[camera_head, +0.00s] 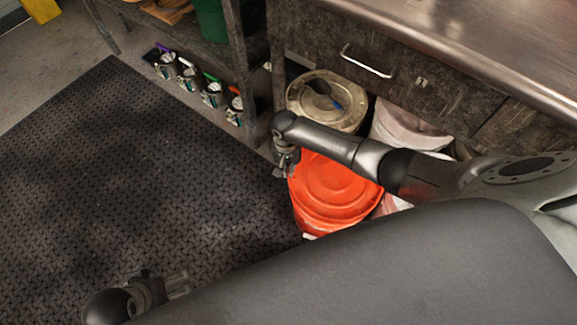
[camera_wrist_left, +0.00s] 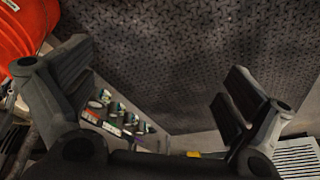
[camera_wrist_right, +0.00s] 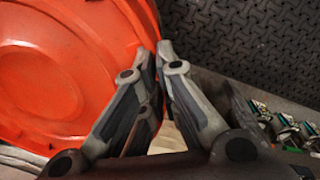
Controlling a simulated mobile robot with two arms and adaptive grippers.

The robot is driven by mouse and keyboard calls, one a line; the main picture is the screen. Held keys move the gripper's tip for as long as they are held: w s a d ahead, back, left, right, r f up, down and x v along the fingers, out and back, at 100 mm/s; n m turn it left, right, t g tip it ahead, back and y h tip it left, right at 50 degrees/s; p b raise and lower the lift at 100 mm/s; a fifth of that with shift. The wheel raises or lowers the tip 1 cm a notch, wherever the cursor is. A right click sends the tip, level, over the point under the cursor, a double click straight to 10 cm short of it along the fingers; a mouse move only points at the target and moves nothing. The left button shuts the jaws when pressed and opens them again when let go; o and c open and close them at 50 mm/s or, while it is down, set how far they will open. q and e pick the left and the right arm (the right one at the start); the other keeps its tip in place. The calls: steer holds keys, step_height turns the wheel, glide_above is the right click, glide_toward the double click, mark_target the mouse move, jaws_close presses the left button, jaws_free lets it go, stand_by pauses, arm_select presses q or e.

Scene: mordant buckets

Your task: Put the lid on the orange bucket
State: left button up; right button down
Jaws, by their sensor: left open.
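The orange bucket (camera_head: 315,226) stands on the floor under the counter's edge. An orange round lid (camera_head: 333,183) lies over its top; whether it is fully seated I cannot tell. The lid (camera_wrist_right: 60,75) fills the left of the right wrist view. My right gripper (camera_head: 284,166) is at the lid's left rim. Its fingertips (camera_wrist_right: 157,52) nearly meet beside the rim; whether they pinch it I cannot tell. My left gripper (camera_head: 178,283) is open and empty over the dark mat, well away from the bucket. Its spread fingers show in the left wrist view (camera_wrist_left: 155,90).
A bucket with a beige lid (camera_head: 327,98) holding a dark scoop stands behind the orange one. White buckets (camera_head: 405,128) stand to its right. A metal-topped counter (camera_head: 480,40) overhangs them. Several small clamped jars (camera_head: 190,78) sit on a low shelf. The mat (camera_head: 130,170) is clear.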

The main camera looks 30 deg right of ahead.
arm_select(q)
steer(key=shift+s+a+r, duration=0.15)
steer(key=shift+s+r, duration=0.15)
steer(key=shift+r, duration=0.25)
arm_select(e)
steer(key=shift+f, duration=0.3)
arm_select(q)
steer(key=shift+r, duration=0.1)
arm_select(e)
steer(key=shift+f+b, duration=0.25)
steer(key=shift+b, duration=0.05)
steer(key=c, duration=2)
jaws_free()
steer(key=o, duration=0.4)
arm_select(q)
steer(key=shift+r, duration=0.6)
arm_select(e)
steer(key=shift+o, duration=0.2)
steer(key=shift+r, duration=0.1)
step_height(320, 180, up, 12)
steer(key=shift+a, duration=0.2)
